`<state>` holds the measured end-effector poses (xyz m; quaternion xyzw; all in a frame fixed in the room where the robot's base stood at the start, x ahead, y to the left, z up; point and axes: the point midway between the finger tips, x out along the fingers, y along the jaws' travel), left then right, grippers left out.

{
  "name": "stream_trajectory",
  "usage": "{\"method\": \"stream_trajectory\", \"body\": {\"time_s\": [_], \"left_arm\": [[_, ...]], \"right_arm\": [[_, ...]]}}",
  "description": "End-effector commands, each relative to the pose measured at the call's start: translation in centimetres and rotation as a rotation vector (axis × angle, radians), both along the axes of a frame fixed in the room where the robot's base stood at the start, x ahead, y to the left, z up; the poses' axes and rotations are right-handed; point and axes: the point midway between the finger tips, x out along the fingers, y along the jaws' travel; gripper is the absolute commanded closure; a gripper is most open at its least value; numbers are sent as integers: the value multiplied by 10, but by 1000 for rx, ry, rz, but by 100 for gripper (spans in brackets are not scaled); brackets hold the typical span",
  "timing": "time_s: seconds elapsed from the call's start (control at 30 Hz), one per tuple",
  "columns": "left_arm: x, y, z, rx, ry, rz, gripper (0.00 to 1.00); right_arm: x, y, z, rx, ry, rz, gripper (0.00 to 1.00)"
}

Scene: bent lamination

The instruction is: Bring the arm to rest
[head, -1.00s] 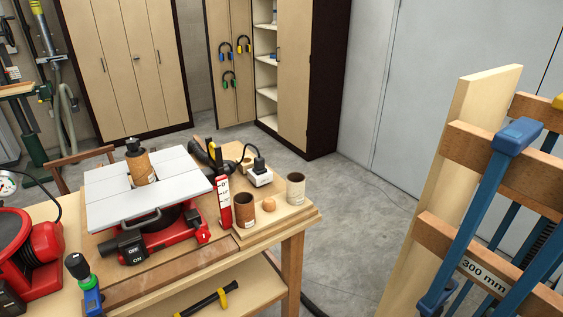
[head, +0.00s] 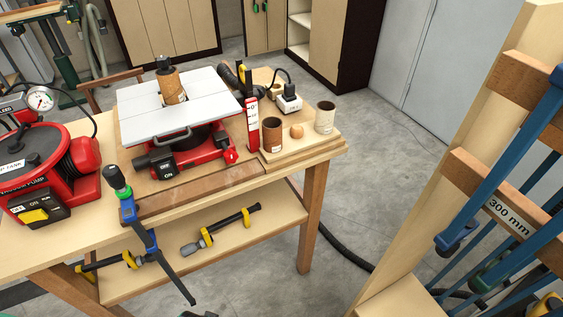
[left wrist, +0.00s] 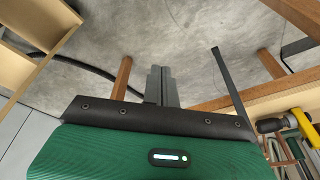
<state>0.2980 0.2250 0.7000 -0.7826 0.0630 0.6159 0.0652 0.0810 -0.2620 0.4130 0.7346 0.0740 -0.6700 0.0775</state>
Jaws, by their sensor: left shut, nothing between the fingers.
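My left gripper (left wrist: 157,85) shows in the left wrist view as two grey fingers pressed together, with nothing between them. Bare grey concrete floor (left wrist: 190,50) lies behind the fingers. They stick out past the dark edge of a green surface with a small lit display, which fills the lower part of that view.
A workbench (head: 285,182) carries a red vacuum pump (head: 85,160), a red sander-like machine with a grey table (head: 150,110), and cups. A blue clamp (head: 130,210) hangs at its front edge. A clamp rack (head: 475,185) stands right.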

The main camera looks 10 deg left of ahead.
Motion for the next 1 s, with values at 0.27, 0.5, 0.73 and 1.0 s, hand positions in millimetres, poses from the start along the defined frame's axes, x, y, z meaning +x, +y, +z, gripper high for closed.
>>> {"method": "stream_trajectory", "body": {"time_s": [0.27, 0.5, 0.73, 1.0], "left_arm": [[-43, 6, -130, 6, 54, -10, 100], [-108, 16, -217, 11, 96, -19, 100], [-178, 30, -269, 17, 130, -27, 100], [-215, 38, -287, 20, 143, -32, 100]], "right_arm": [[0, 0, 0, 0, 0, 0, 64], [0, -1, 0, -1, 0, 0, 64], [0, -2, 0, -2, 0, 1, 64], [0, -2, 0, -2, 0, 1, 64]]}}
